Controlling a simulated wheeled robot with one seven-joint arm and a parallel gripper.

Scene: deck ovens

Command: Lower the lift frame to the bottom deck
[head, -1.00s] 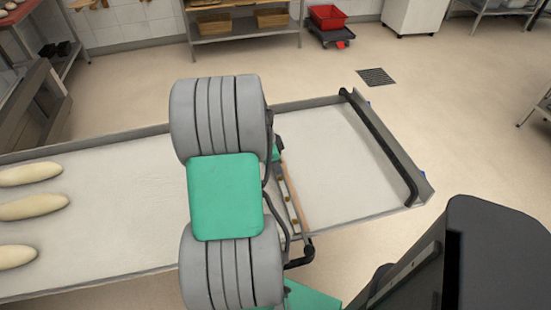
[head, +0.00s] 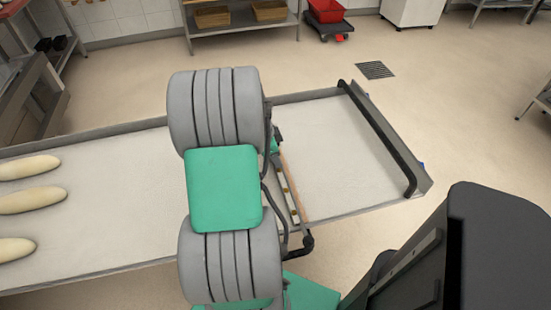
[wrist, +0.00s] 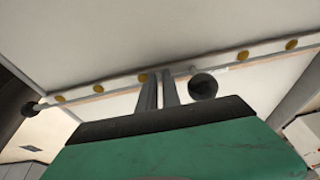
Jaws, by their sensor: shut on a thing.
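The lift frame (head: 335,150) is a long pale flat bed with raised metal edges and a black bar across its right end. It spans the head view from left to right. A narrow rail with brass-coloured studs crosses it beside my arm; the rail also shows in the wrist view (wrist: 115,91). My gripper (wrist: 158,78) shows in the wrist view as two close grey fingers shut at this rail, next to a round black knob (wrist: 203,86). In the head view my grey and green arm hides the fingers and part of the bed.
Several pale dough loaves (head: 32,200) lie on the bed's left part. A dark oven-like unit (head: 35,85) stands at far left. A shelf with baskets (head: 240,30) and a red crate (head: 325,10) stand at the back. The floor around the drain (head: 375,70) is clear.

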